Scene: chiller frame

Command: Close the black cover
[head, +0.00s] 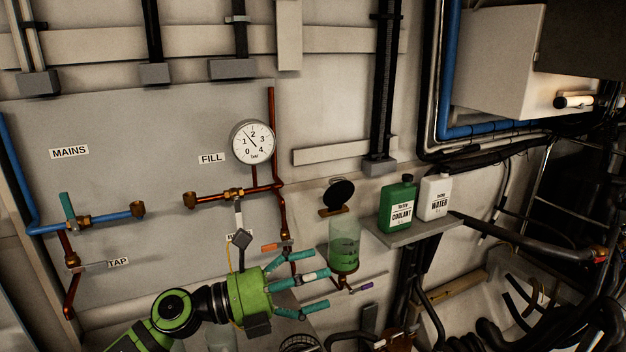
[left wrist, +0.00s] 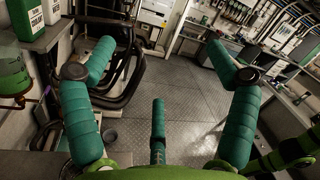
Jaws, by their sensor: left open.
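The black cover (head: 340,193) is a round disc standing tilted up, open, above a clear cylinder (head: 344,245) with green liquid low inside. A brown bracket sits at the cover's foot. My left gripper (head: 322,288) has teal fingers spread apart with nothing between them. It is below and left of the cover, in front of the lower cylinder in the picture; I cannot tell if it touches. In the left wrist view the open fingers (left wrist: 160,62) face the floor, and the cylinder (left wrist: 12,75) shows at the left edge. The cover is not in that view.
A green coolant bottle (head: 398,205) and a white water bottle (head: 435,198) stand on a small shelf (head: 415,233) right of the cylinder. Copper pipes, valves and a pressure gauge (head: 253,142) are on the wall panel at left. Black hoses crowd the lower right.

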